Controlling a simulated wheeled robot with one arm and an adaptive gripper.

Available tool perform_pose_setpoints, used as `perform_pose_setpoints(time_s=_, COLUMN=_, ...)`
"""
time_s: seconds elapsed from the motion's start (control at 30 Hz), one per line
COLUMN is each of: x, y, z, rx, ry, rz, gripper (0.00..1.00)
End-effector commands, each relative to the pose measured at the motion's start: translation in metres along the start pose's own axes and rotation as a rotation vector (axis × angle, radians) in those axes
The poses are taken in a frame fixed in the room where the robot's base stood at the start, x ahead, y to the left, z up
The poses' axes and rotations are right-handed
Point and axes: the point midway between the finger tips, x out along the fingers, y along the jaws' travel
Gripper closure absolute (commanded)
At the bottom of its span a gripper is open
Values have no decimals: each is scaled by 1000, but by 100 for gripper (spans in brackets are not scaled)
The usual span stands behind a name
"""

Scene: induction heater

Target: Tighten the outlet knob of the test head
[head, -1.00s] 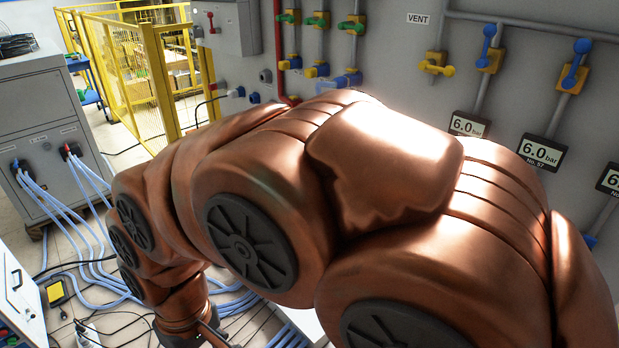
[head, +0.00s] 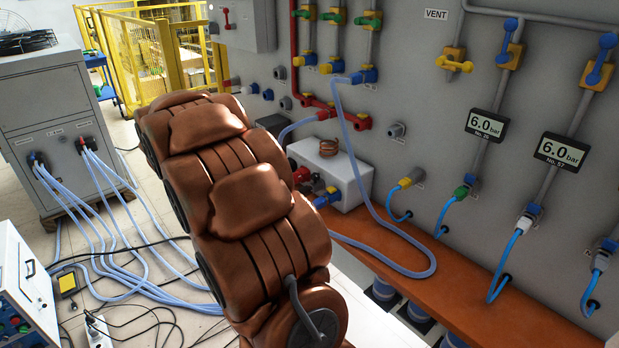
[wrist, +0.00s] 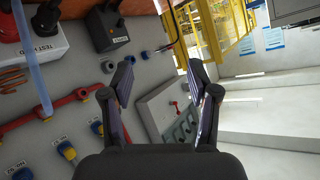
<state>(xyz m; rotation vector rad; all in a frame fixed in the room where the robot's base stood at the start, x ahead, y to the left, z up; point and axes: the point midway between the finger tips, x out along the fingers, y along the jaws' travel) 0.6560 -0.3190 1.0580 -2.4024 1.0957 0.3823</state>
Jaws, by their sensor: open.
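The test head is the white box (head: 343,178) with a copper coil on top, standing on the brown bench against the grey panel. A blue knob-like fitting (head: 328,196) and a red one (head: 301,175) are on its near left side; I cannot tell which is the outlet knob. In the wrist view, part of the white box (wrist: 36,47) shows at the upper left, tilted. My gripper (wrist: 163,75) is open and empty, its two fingers wide apart in front of the panel, clear of the box. It is hidden behind my arm in the head view.
A blue hose (head: 433,262) loops over the brown bench (head: 465,300). Red pipes, valves and gauges (head: 487,124) cover the panel. A grey cabinet (head: 40,100) with several hoses stands left, and cables lie on the floor. A yellow fence (head: 150,45) stands behind.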

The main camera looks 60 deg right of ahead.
Motion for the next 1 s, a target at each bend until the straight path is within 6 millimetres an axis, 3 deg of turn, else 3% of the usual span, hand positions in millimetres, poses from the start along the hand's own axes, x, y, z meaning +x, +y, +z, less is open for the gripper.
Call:
perform_pose_setpoints(time_s=0.03, x=20, y=28, z=-4, rx=21, ry=36, rz=85, gripper=40)
perform_pose_setpoints(time_s=0.2, x=53, y=128, z=-17, rx=82, ry=154, rz=404, gripper=40)
perform_pose_setpoints(time_s=0.3, x=58, y=184, z=-13, rx=101, ry=192, rz=588, gripper=40)
perform_pose_setpoints(time_s=0.43, x=54, y=238, z=-1, rx=113, ry=207, rz=779, gripper=40)
perform_pose_setpoints(time_s=0.6, x=45, y=273, z=9, rx=117, ry=210, rz=915, gripper=40)
perform_pose_setpoints(time_s=1.0, x=59, y=302, z=7, rx=118, ry=208, rz=939, gripper=40)
